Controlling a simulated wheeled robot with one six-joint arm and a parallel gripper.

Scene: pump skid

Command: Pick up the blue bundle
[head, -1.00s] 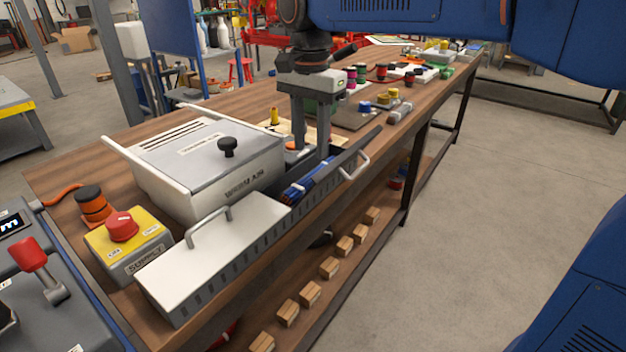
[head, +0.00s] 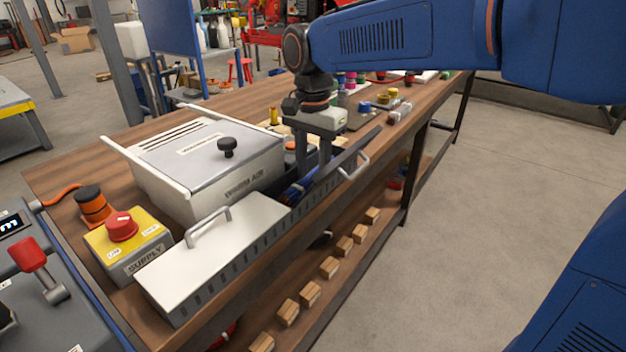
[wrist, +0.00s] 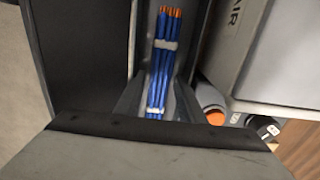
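The blue bundle (head: 297,192) is a set of thin blue rods or cables lying lengthwise in a narrow grey tray (head: 352,150) at the front edge of the bench. In the wrist view the bundle (wrist: 162,68) shows orange ends and two pale ties. My gripper (head: 313,178) points down with its fingers lowered at the tray. In the wrist view my gripper (wrist: 158,98) is open, with the bundle between its two dark fingers and a gap visible beside it. Part of the bundle is hidden below the gripper body.
A white lidded box (head: 205,160) labelled "WARM AIR" stands close behind the tray. A flat white cover with a handle (head: 208,252) covers the tray's near end. A yellow box with a red button (head: 125,235) sits at left.

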